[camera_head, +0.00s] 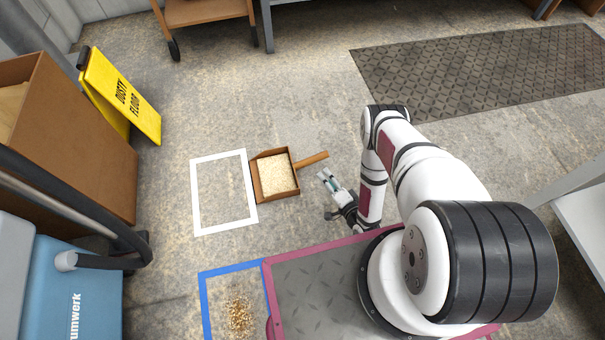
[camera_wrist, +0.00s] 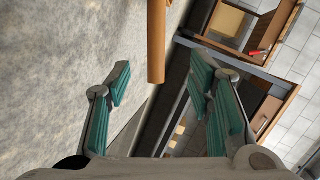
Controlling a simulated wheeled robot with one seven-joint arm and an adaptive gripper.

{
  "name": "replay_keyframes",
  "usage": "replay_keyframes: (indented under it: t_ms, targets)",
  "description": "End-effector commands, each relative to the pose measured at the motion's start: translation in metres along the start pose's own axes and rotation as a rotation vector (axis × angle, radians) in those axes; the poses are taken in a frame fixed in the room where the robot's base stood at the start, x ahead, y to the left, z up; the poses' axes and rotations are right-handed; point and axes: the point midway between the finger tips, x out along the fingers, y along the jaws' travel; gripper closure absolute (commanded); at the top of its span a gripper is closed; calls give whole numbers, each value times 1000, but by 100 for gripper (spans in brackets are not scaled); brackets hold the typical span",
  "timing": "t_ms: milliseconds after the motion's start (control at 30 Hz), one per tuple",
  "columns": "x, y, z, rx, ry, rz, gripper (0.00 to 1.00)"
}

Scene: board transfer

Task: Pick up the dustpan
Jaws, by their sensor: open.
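The dustpan (camera_head: 275,177) lies on the concrete floor in the head view, a brown square pan filled with pale granular material. Its wooden handle (camera_head: 313,159) points right and slightly away. My gripper (camera_head: 326,177) is open and empty, just to the near right of the handle end, apart from it. In the wrist view the handle (camera_wrist: 157,45) comes down from the top centre, ahead of and between the open fingers of my gripper (camera_wrist: 160,85). The pan itself is not in the wrist view.
A white outlined rectangle (camera_head: 194,200) is left of the dustpan. A blue outline (camera_head: 206,300) surrounds scattered grains (camera_head: 240,317). A yellow sign (camera_head: 122,95) and a brown box (camera_head: 105,150) stand at left. A dark mat (camera_head: 480,70) lies at back right. Floor around the handle is clear.

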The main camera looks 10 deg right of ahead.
Motion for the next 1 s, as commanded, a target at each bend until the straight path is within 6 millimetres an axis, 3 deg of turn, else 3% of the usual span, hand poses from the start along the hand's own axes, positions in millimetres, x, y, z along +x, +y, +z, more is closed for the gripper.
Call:
replay_keyframes:
  t_ms: [133, 500, 767, 1000]
  targets:
    - [8, 2, 3, 7, 1, -10, 52]
    - [72, 2, 3, 5, 0, -8, 52]
    - [91, 2, 3, 5, 0, -8, 52]
    - [124, 5, 4, 5, 1, -8, 52]
